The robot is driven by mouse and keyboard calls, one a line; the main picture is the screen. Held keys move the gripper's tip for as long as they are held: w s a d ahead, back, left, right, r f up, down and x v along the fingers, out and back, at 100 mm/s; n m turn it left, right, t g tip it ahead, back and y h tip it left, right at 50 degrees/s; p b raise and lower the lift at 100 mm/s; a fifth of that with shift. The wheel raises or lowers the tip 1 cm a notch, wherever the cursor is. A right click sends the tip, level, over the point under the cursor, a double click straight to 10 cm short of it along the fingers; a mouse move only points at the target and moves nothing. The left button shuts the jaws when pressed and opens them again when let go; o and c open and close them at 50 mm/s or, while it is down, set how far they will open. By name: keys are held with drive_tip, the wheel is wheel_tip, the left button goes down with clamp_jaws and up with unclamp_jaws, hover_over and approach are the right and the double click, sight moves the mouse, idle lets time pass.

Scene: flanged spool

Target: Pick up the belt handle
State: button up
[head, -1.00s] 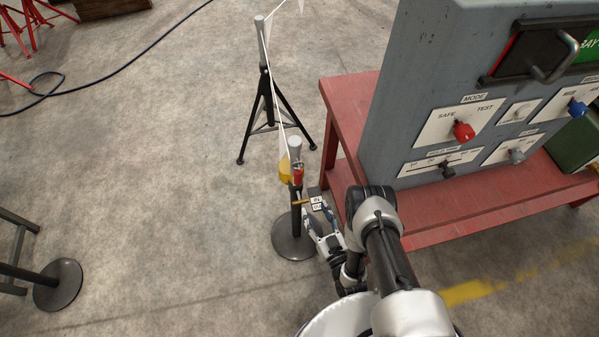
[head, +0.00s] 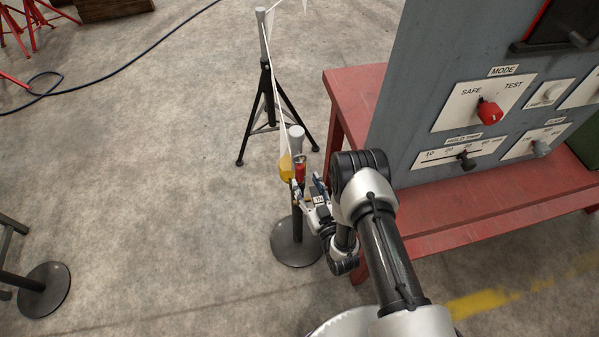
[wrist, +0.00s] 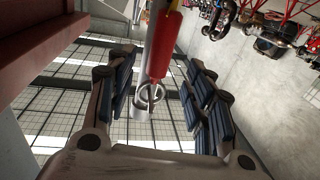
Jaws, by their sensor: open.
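The belt handle is a small red grip (head: 300,172) beside the top of a grey-capped post (head: 297,140), with a yellow piece (head: 285,167) next to it. In the wrist view the red handle (wrist: 167,72) hangs in front of the pale post, with a metal ring (wrist: 151,93) at its end. My gripper (head: 308,190) is open beside the post in the head view. In the wrist view its dark-padded fingers (wrist: 160,95) stand apart on both sides of the handle. I cannot tell whether either finger touches it.
A white belt (head: 278,100) runs from the post to a tripod stand (head: 268,95) behind. A red bench (head: 352,92) with a grey control panel (head: 415,100) stands close on the right. The floor to the left is mostly clear.

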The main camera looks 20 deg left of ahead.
sight(301, 172)
drive_tip(key=b+x, duration=0.1)
drive_tip(key=x, duration=0.4)
drive_tip(key=shift+w+a+r+b, duration=0.1)
drive_tip(key=shift+r+b, duration=0.1)
drive_tip(key=shift+b, duration=0.15)
clamp_jaws()
